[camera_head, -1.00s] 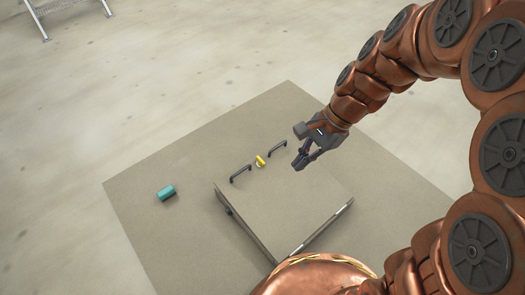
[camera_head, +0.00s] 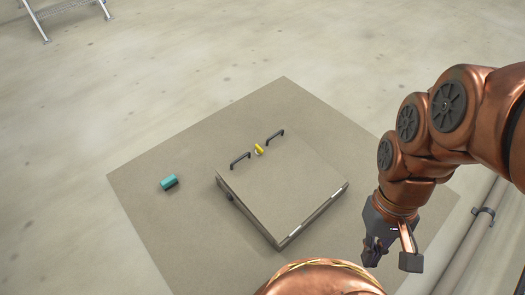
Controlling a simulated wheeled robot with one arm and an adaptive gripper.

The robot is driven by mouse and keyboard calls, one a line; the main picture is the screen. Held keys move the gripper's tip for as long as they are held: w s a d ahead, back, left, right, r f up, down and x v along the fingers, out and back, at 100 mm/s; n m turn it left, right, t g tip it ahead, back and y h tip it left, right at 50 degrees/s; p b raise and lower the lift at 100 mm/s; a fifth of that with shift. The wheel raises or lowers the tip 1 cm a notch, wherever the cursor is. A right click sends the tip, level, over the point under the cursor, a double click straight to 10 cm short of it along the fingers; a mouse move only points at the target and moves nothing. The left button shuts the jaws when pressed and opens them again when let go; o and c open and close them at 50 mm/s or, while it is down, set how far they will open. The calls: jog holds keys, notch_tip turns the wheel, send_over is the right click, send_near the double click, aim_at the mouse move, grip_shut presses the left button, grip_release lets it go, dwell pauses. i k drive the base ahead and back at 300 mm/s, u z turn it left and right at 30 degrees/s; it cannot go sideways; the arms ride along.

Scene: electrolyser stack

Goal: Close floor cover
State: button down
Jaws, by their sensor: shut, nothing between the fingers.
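The floor cover (camera_head: 282,180) is a flat square panel in the middle of the view. It lies on a beige square mat (camera_head: 150,208), its upper face raised above the mat, with dark sides showing at the front. Two black handles, the left one (camera_head: 240,161) and the right one (camera_head: 275,136), stand near its far edge. A small yellow piece (camera_head: 259,149) sits between them.
A teal cylinder (camera_head: 169,182) lies on the mat left of the cover. Pipes (camera_head: 466,243) run along the floor at the right. A metal stand (camera_head: 65,12) is at the far upper left. The floor behind the mat is clear.

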aim_at(282, 186)
jog(key=k, duration=0.15)
jog(key=u, duration=1.7)
jog(key=i, duration=0.55)
jog(key=z, duration=0.45)
